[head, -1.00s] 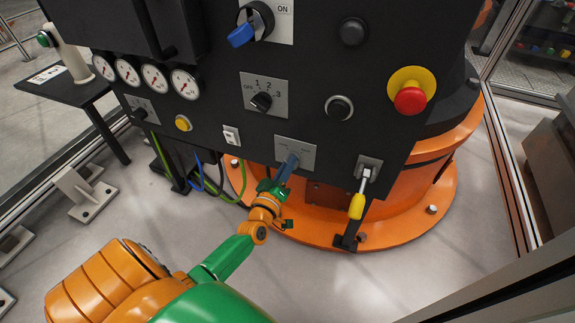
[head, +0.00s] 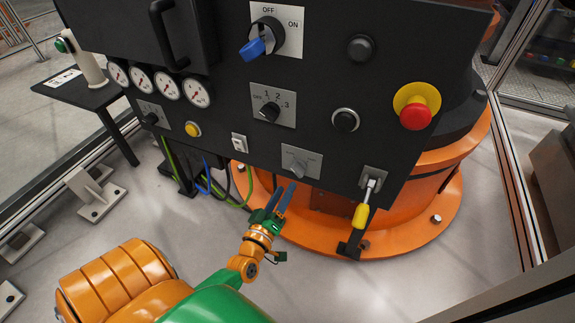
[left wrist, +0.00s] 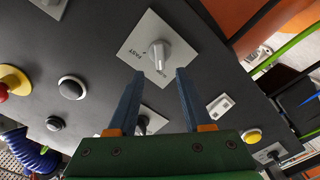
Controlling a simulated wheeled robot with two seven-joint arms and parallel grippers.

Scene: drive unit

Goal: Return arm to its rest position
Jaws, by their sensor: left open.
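My left gripper (head: 280,200) is below the front of the black control panel (head: 225,95), open and empty, with its blue fingers apart from the panel. A grey knob on a square plate (head: 301,161) is just above the fingertips in the head view. In the left wrist view, the same knob (left wrist: 158,55) stands beyond the two open fingers (left wrist: 155,90), with nothing between them. The word FAST shows on its plate. My left arm (head: 215,290) comes up from the bottom of the head view. My right gripper is not in view.
The panel carries a blue rotary switch (head: 253,47), a red emergency button (head: 415,115), a yellow-handled lever (head: 362,210) and several gauges. An orange round base (head: 425,220) stands behind. A small table (head: 85,95) is at the left. Grey floor is open in front.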

